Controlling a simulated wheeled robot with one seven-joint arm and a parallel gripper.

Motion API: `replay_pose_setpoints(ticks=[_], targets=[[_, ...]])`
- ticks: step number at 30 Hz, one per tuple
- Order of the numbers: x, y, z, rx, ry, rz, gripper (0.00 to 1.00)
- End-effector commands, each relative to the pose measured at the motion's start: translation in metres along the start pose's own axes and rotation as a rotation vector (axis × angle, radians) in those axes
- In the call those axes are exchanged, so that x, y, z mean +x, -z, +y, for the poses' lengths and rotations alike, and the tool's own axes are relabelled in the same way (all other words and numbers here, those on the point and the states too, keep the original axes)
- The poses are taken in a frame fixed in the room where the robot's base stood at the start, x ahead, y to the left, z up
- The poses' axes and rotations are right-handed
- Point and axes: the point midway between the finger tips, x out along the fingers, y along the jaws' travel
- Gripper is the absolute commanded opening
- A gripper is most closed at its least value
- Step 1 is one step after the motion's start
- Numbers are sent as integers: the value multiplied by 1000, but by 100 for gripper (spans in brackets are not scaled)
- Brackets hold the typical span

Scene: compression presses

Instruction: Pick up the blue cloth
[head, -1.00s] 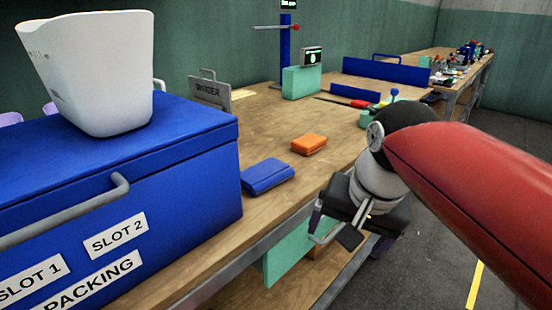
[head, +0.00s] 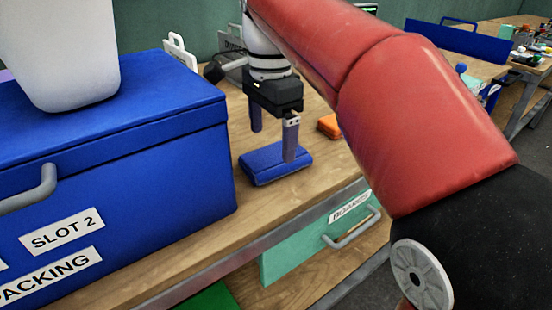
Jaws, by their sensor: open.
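The folded blue cloth (head: 270,168) lies flat on the wooden table, just right of the blue packing box. My gripper (head: 273,145) points down over the cloth with its jaws open and nothing between them. One finger is in front of the cloth's right part, and the other is behind its far left side. Whether the fingertips touch the cloth or the table I cannot tell.
The blue packing box (head: 150,180) with a white bin (head: 60,55) on its lid stands close on the left. An orange folded cloth (head: 329,125) lies behind to the right, partly hidden by my arm. A green drawer (head: 320,235) is below the table edge.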

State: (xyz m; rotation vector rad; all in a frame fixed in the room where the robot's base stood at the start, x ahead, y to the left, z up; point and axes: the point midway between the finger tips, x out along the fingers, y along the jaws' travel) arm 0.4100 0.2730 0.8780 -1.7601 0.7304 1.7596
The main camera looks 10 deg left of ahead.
Motion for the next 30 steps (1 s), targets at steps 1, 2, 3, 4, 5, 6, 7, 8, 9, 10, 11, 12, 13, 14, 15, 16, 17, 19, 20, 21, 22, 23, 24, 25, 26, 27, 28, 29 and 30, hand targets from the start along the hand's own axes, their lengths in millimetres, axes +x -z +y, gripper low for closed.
replay_pose_setpoints(ticks=[1,2,3,4,5,6,7,8,9,10,11,12,13,14,15,16,17,19,20,21,22,23,24,25,26,27,28,29,30], targets=[[9,2,0,0,-3,-1,89],[14,3,0,0,-4,-1,89],[21,5,0,0,-3,-1,89],[25,6,0,0,-3,-1,89],[30,6,0,-2,-2,-1,89],[35,6,0,-3,-2,-1,89],[38,6,0,-3,-2,-1,89],[40,6,0,-2,-1,-1,89],[43,6,0,-2,-1,0,89],[44,6,0,-2,0,0,89],[44,7,0,-2,0,0,89],[44,7,0,-2,1,0,89],[44,7,-1,-2,1,0,89],[44,7,-1,-2,1,0,89],[44,7,-1,-2,1,0,89],[44,7,-1,-2,1,0,89],[44,7,-1,-2,1,0,89],[44,7,-1,-2,1,0,80],[44,7,-1,-2,1,0,76],[44,7,-1,-2,1,0,71],[44,7,-1,-2,1,0,67],[44,7,-1,-2,1,0,63],[44,7,-1,-2,1,0,58],[44,7,-1,-2,1,0,54],[44,7,-1,-2,1,0,50],[44,7,-1,-2,1,0,45],[44,7,-1,-2,1,0,41],[44,7,-1,-2,1,0,37],[44,7,-1,-2,1,0,37]])
